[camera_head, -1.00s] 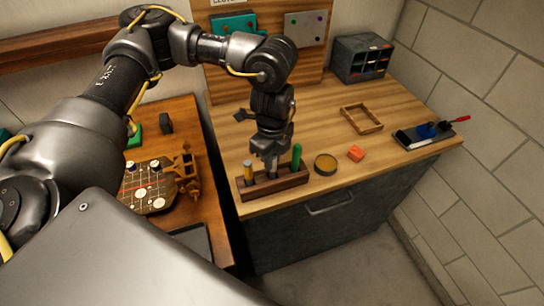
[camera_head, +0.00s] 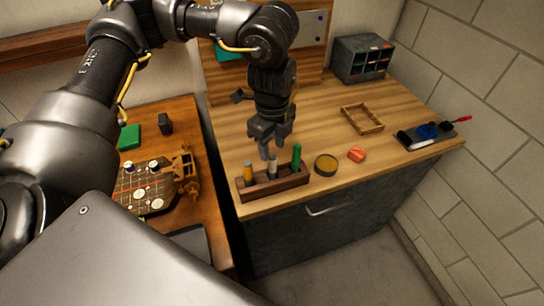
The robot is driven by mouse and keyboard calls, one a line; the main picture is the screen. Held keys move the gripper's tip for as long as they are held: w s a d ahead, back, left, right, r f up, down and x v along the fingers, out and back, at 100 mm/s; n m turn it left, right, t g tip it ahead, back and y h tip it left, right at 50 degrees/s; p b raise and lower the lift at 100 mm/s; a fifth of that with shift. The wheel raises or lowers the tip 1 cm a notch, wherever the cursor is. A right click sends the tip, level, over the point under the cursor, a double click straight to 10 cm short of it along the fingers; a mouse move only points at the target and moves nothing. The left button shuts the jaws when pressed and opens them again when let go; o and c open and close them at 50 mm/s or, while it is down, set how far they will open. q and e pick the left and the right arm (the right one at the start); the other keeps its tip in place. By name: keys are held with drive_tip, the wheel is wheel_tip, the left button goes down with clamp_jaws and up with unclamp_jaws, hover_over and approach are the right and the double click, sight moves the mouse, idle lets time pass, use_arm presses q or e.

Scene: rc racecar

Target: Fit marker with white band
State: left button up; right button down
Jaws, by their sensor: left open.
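A dark wooden holder (camera_head: 286,183) stands at the front left of the workbench. Three markers stand upright in it. One is orange-yellow (camera_head: 248,172) at the left, one is pale or white (camera_head: 272,167) in the middle, and one is green (camera_head: 296,158) at the right. My left gripper (camera_head: 270,148) points down just above and behind the middle marker. It is open, and I see nothing between its fingers. Whether a finger touches the marker I cannot tell. My right gripper is out of view.
A round dark tin (camera_head: 326,164) and a red-orange block (camera_head: 357,154) lie right of the holder. Farther back are a shallow wooden frame (camera_head: 361,119), a tool tray (camera_head: 425,135) and a drawer organizer (camera_head: 362,58). A second table with a patterned board (camera_head: 146,187) is at the left.

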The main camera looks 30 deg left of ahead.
use_arm(q)
drive_tip(key=shift+r+b, duration=0.3)
drive_tip(key=shift+r, duration=2.4)
